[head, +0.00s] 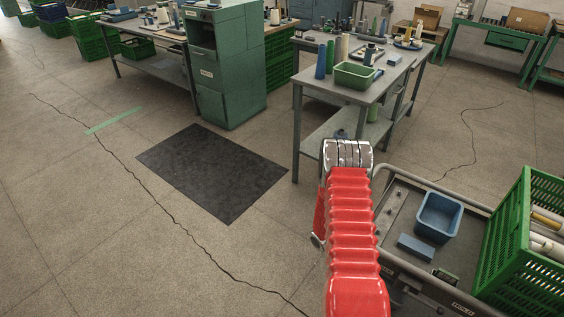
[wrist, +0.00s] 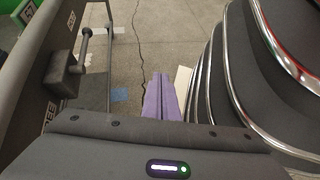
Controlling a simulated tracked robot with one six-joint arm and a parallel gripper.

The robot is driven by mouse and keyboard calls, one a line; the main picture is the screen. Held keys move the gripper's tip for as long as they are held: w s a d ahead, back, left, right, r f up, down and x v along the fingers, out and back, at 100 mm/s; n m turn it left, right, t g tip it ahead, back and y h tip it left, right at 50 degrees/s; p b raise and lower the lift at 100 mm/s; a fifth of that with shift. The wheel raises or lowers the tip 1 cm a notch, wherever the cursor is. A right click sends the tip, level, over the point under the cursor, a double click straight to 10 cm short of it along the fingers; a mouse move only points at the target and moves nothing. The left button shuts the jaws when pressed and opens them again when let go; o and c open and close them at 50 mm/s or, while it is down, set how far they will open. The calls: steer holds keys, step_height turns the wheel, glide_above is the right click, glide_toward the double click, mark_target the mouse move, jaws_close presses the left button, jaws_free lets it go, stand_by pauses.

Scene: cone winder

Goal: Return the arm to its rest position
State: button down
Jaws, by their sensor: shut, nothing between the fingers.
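My gripper (wrist: 160,82) shows in the wrist view as two purple fingers. They lie side by side, shut with nothing between them, and point over bare floor. In the head view my red ribbed arm rises from the bottom, right of centre, and ends in grey metal rings. The fingers are hidden there. In the wrist view, dark ribbed folds with shiny rings fill the right side, close to the fingers.
A cart (head: 400,210) at the lower right holds a blue bin (head: 438,217) and a green crate (head: 520,245). A grey table (head: 392,85) with a green tray (head: 355,75) stands beyond my arm. A green cabinet (head: 225,75) stands further left. Open floor with a black mat (head: 212,172) lies left.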

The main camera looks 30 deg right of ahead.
steer(key=w+a+r+m+t+y, duration=0.15)
steer(key=w+a+r+t, duration=0.35)
steer(key=r, duration=0.7)
steer(key=w+a+r+m+t, duration=0.2)
steer(key=w+a+r, duration=0.5)
steer(key=r, duration=0.5)
steer(key=s+a+r+t, duration=0.2)
steer(key=a+r+t, duration=0.3)
steer(key=a+r, duration=0.3)
steer(key=s+a+r+n+t+y, duration=0.1)
steer(key=a+r+t, duration=0.4)
steer(key=r, duration=1.1)
steer(key=s+a, duration=0.1)
steer(key=a, duration=0.2)
steer(key=shift+s+a, duration=0.2)
steer(key=shift+a, duration=0.1)
